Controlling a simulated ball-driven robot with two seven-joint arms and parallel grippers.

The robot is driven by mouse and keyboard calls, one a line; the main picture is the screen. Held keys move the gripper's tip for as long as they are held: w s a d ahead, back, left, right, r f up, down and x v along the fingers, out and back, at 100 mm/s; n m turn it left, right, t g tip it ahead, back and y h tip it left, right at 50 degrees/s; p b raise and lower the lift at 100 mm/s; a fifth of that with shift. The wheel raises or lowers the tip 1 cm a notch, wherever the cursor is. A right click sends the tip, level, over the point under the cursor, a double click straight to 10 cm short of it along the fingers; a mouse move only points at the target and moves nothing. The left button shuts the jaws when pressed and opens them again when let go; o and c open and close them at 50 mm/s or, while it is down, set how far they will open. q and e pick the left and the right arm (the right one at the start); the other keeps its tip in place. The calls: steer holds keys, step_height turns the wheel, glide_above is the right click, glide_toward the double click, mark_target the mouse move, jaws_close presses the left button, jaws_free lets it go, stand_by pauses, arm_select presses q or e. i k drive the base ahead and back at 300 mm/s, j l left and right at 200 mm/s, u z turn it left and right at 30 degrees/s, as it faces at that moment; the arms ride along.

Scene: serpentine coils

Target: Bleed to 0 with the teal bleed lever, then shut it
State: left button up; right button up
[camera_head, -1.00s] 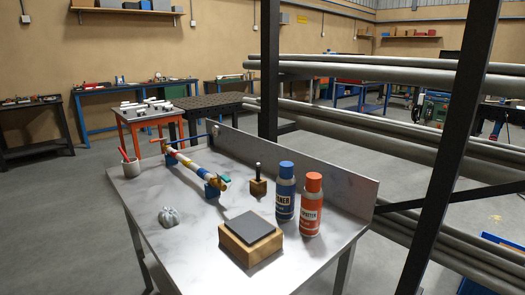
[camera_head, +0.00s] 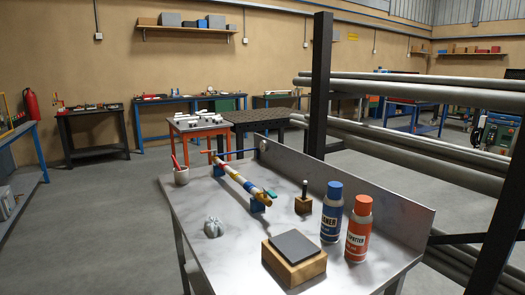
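A pipe assembly (camera_head: 237,178) with white, yellow, red and blue sections lies on the metal-topped workbench (camera_head: 225,258). It rests on blue supports, one of them near its front end (camera_head: 257,206). A small teal part (camera_head: 271,194), which looks like the bleed lever, sits at the pipe's near end; its exact angle is too small to tell. I cannot read any gauge here. Neither of my grippers is in view.
A dark post (camera_head: 319,85) stands behind. Floor at left is clear.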

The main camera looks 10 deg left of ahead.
mark_target(266, 189)
steer(key=i+j, duration=0.15)
steer(key=j, duration=0.25)
steer(key=i+j, duration=0.15)
steer(key=j, duration=0.2)
steer(key=i+j, duration=0.15)
steer(key=j, duration=0.25)
steer(key=i+j, duration=0.15)
steer(key=j, duration=0.2)
steer(key=i+j, duration=0.2)
steer(key=j, duration=0.2)
